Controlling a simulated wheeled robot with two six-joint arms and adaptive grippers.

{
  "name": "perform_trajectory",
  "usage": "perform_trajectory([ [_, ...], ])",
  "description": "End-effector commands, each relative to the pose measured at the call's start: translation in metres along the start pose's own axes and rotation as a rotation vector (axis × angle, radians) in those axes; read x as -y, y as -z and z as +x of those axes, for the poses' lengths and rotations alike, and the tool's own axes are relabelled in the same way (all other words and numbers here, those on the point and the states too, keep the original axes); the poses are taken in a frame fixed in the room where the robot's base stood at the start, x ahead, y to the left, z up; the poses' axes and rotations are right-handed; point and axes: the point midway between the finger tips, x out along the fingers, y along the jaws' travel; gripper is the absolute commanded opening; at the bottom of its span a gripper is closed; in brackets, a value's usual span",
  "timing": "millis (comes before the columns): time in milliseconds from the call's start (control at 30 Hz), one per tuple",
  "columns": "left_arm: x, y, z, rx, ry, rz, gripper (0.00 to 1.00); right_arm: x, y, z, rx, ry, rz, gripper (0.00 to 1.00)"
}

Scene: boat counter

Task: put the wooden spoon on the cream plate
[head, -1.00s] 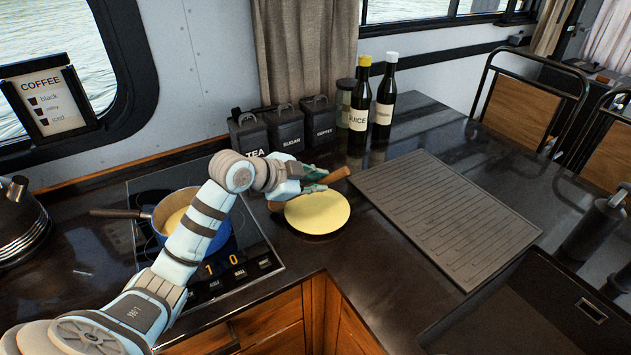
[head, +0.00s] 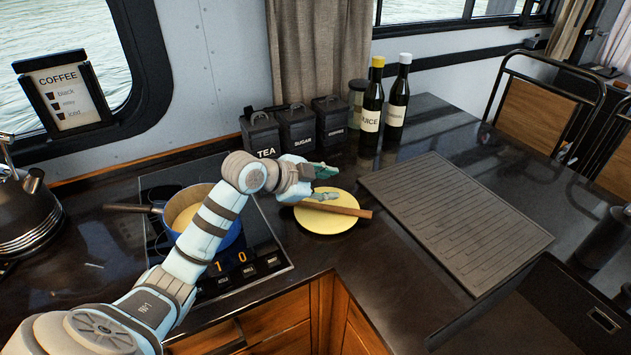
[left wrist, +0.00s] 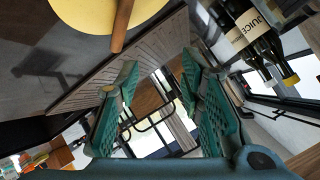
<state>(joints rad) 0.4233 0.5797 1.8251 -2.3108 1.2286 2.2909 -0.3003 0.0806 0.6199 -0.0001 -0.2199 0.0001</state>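The wooden spoon (head: 345,209) lies across the cream plate (head: 322,224), its handle reaching past the plate's right rim. Its left end is partly hidden by my gripper. My left gripper (head: 336,184) is just above and behind the plate, fingers apart, with nothing between them. In the left wrist view the open fingers (left wrist: 160,80) are clear of the spoon (left wrist: 122,25), which shows against the plate (left wrist: 85,14) at the top edge. My right gripper is not in view.
A blue pot (head: 208,215) stands on the hob left of the plate. Tea, sugar and coffee canisters (head: 298,128) and two bottles (head: 372,105) stand behind. A ribbed grey board (head: 450,210) lies to the right. A dark sink is at lower right.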

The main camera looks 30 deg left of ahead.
Motion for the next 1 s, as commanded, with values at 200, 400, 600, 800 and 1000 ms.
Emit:
perform_trajectory([
  [200,0.009,0.009,-0.041,0.006,0.0,0.006,0.35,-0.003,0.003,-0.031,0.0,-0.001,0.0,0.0],
  [400,0.009,0.008,-0.096,0.011,-0.002,0.009,0.35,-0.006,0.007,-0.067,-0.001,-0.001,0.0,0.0],
  [600,0.008,0.008,-0.121,0.007,0.0,0.002,0.35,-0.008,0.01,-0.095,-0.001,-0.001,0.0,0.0],
  [800,0.005,0.006,-0.126,-0.001,-0.001,0.001,0.35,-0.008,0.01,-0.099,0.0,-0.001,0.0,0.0],
  [1000,0.004,0.005,-0.125,-0.001,0.0,0.001,0.35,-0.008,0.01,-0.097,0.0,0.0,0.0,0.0],
])
